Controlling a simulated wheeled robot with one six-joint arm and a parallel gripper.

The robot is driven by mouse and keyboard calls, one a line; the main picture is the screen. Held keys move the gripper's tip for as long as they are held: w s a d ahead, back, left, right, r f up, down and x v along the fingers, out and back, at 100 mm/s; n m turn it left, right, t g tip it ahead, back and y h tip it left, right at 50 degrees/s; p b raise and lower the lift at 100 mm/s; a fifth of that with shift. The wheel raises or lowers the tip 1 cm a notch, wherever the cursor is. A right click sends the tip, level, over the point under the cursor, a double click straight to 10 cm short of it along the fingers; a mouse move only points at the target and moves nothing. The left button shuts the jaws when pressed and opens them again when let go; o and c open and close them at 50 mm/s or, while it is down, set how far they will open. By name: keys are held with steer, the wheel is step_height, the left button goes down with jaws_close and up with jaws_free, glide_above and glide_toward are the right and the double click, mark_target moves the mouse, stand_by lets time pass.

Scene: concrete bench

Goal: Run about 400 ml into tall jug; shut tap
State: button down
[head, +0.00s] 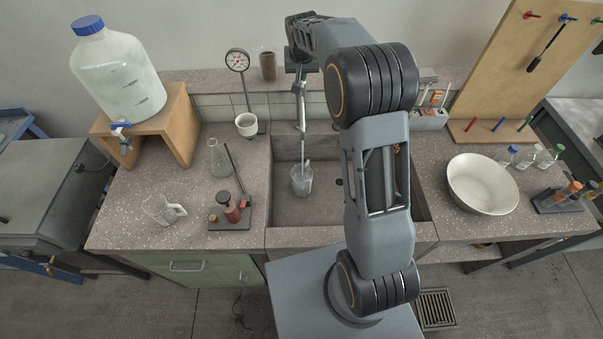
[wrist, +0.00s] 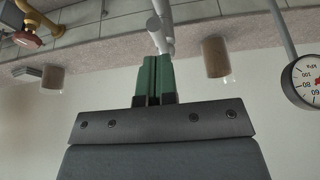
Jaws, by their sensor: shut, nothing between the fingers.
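A clear jug (head: 301,183) stands in the sink basin, under a pale metal tap (head: 301,105). A shorter handled glass jug (head: 160,209) stands on the left bench.
A large bottle (head: 118,75) with a blue spigot (head: 120,127) sits on a wooden stand at left. A flask (head: 219,158) and a dial gauge (head: 238,62) stand left of the sink. A white bowl (head: 482,184) and a pegboard (head: 530,60) are at right.

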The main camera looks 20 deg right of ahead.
step_height(320, 180, down, 3)
steer(key=shift+f+b, duration=0.2)
steer(key=shift+b, duration=0.9)
steer(key=shift+r+p, duration=2.25)
steer(key=shift+r, duration=0.9)
steer(key=s+f, duration=0.1)
steer(key=s+f+g, duration=0.1)
steer(key=f, duration=0.1)
steer(key=shift+s+a+n, duration=0.1)
steer(key=shift+s+n, duration=0.15)
steer(key=shift+n, duration=0.15)
steer(key=s+a+r+n+b, duration=0.1)
steer(key=s+r, duration=0.1)
steer(key=s, duration=1.3)
steer(key=s+a+r+t+y, duration=0.1)
steer(key=s+r, duration=0.1)
steer(key=s, duration=1.4)
steer(key=shift+s+a+r+n+b, duration=0.15)
steer(key=shift+a+r+n+b, duration=0.1)
steer(key=shift+r+n+b, duration=0.15)
